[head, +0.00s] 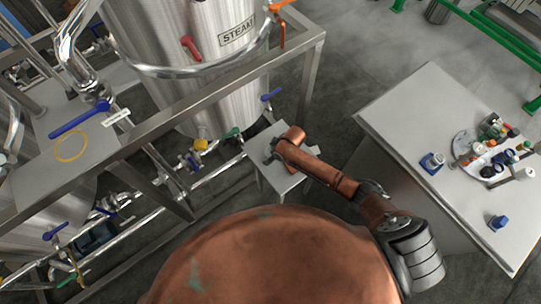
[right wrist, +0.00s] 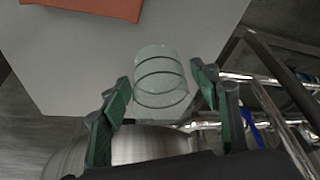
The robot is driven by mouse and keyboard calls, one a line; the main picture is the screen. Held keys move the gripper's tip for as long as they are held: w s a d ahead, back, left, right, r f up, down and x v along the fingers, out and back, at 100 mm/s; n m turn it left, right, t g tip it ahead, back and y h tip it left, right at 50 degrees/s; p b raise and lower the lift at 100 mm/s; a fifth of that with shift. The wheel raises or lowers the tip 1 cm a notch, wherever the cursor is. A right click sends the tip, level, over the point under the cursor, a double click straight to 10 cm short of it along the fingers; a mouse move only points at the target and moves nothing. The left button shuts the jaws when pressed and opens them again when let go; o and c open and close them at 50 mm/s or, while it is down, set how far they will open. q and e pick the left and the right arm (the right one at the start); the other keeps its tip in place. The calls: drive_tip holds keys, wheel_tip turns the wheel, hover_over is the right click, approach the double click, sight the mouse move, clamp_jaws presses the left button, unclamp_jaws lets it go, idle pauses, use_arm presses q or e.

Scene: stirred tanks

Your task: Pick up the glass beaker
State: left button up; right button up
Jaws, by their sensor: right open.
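The glass beaker (right wrist: 162,78) is clear, with dark rings around it, and is on a pale grey table top (right wrist: 75,70) in the right wrist view. My right gripper (right wrist: 160,88) is open, with one green finger to each side of the beaker's lower part in that view. A gap shows beside each fingertip, so neither seems to touch it. In the head view my right gripper (head: 270,153) is over a small grey table (head: 286,181). The arm hides most of that spot, and I cannot make out the beaker there. My left gripper is not in view.
A steel tank (head: 185,60) and a metal frame (head: 215,107) with pipes and valves stand left of the small table. A larger table (head: 415,115) at right holds blue-capped bottles and a round tray (head: 462,146). A reddish-brown slab (right wrist: 90,8) shows beyond the beaker.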

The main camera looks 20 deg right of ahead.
drive_tip(key=shift+c, duration=0.7)
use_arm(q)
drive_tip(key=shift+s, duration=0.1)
use_arm(e)
drive_tip(key=c, duration=1.1)
